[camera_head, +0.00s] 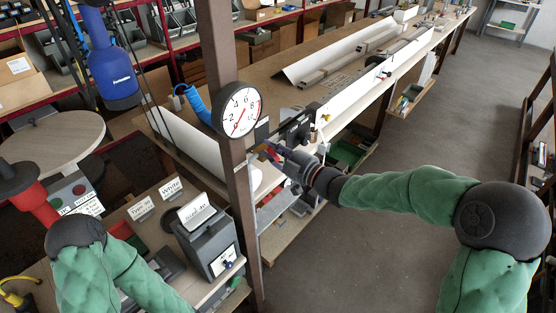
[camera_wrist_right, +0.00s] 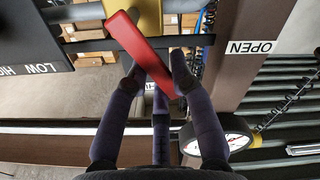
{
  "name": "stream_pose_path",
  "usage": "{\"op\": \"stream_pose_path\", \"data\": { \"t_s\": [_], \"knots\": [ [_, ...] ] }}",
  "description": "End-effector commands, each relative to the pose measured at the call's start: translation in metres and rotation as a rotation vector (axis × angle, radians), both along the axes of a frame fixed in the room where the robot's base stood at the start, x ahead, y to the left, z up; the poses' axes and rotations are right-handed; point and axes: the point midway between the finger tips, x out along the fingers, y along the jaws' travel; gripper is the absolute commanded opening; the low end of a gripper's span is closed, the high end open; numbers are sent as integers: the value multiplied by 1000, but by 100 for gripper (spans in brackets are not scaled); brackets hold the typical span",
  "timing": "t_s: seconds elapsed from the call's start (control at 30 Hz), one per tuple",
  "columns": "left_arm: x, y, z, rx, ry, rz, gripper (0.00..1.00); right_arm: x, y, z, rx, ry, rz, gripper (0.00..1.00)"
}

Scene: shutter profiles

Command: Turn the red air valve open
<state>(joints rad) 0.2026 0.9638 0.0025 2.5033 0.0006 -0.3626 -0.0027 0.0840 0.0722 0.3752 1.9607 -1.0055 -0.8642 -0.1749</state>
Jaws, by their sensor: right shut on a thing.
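The red valve handle (camera_wrist_right: 135,45) is a flat bar in the right wrist view, running slantwise from upper left to lower right. It sits in front of a yellow valve body (camera_wrist_right: 148,14). My right gripper (camera_wrist_right: 160,72) is shut on the handle's lower part, with fingers on either side. In the head view my right gripper (camera_head: 272,153) is at the brown post, just below the gauge, and hides most of the handle. A white OPEN label (camera_wrist_right: 251,47) is on the brown post, right of the handle. My left gripper is not in view; only my left arm shows at lower left.
A round pressure gauge (camera_head: 237,109) is on the brown post (camera_head: 219,55); it also shows in the right wrist view (camera_wrist_right: 222,138). A long workbench (camera_head: 290,60) runs behind the post. A grey box (camera_head: 208,238) stands left of it.

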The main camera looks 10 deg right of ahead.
Motion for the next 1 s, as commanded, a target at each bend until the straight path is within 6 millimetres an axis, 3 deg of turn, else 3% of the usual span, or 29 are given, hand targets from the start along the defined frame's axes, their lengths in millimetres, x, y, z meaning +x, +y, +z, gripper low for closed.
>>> {"op": "stream_pose_path", "data": {
  "t_s": [0.03, 0.4, 1.0],
  "knots": [
    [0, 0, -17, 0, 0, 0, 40, -2, 2, -7, -33, -30, 1, 0],
    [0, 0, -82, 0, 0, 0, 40, -9, 12, -17, -287, -227, 0, 0],
    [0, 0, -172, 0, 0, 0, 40, -17, 22, -38, -694, -539, -1, 0]
  ]
}}
